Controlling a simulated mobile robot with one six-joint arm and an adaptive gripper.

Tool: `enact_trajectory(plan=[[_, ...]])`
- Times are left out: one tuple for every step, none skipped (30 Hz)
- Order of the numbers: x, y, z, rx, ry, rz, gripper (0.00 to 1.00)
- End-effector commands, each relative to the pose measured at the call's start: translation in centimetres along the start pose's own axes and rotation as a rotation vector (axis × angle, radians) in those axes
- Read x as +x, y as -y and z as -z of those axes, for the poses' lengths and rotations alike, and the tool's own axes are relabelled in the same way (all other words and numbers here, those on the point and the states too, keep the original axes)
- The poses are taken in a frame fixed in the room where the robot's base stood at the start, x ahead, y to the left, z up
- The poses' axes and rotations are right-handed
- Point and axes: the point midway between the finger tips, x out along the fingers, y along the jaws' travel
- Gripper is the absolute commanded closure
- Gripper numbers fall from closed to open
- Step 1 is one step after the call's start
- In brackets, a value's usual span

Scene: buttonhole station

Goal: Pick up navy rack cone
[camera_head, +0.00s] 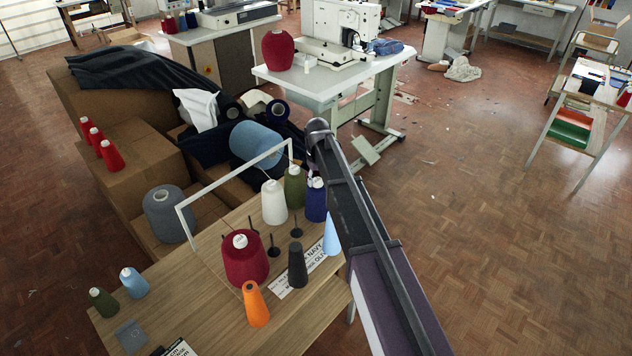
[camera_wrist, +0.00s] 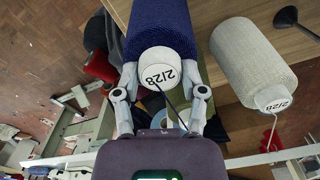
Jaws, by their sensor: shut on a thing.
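The navy cone (camera_head: 316,204) is upright at the right side of the wooden table, partly behind my arm. In the wrist view the navy cone (camera_wrist: 160,28) has a white top marked 2/28. My gripper (camera_wrist: 162,80) has its two fingers on either side of that white top and is shut on it. In the head view my gripper is mostly hidden by my arm. I cannot tell whether the cone's base touches the table.
An olive cone (camera_head: 294,188) and a white cone (camera_head: 273,203) stand close to its left. A large red cone (camera_head: 245,262), a black cone (camera_head: 297,266), an orange cone (camera_head: 255,305) and empty spindles stand nearer. A white frame (camera_head: 232,178) rises over the table's back.

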Motion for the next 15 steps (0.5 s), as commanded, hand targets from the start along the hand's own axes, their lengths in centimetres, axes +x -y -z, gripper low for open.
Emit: enact_trajectory(plan=[[-0.5, 0.0, 0.0, 0.000, 0.000, 0.000, 1.00], [-0.7, 0.0, 0.0, 0.000, 0.000, 0.000, 1.00], [-1.0, 0.0, 0.0, 0.000, 0.000, 0.000, 1.00], [-1.2, 0.0, 0.0, 0.000, 0.000, 0.000, 1.00], [-1.4, 0.0, 0.0, 0.000, 0.000, 0.000, 1.00], [-1.8, 0.0, 0.0, 0.000, 0.000, 0.000, 1.00], [-2.0, 0.0, 0.0, 0.000, 0.000, 0.000, 1.00], [-2.3, 0.0, 0.0, 0.000, 0.000, 0.000, 1.00], [-2.7, 0.0, 0.0, 0.000, 0.000, 0.000, 1.00], [-3.0, 0.0, 0.0, 0.000, 0.000, 0.000, 1.00], [-3.3, 0.0, 0.0, 0.000, 0.000, 0.000, 1.00], [-3.8, 0.0, 0.0, 0.000, 0.000, 0.000, 1.00], [-4.1, 0.0, 0.0, 0.000, 0.000, 0.000, 1.00], [-4.4, 0.0, 0.0, 0.000, 0.000, 0.000, 1.00], [-4.8, 0.0, 0.0, 0.000, 0.000, 0.000, 1.00]])
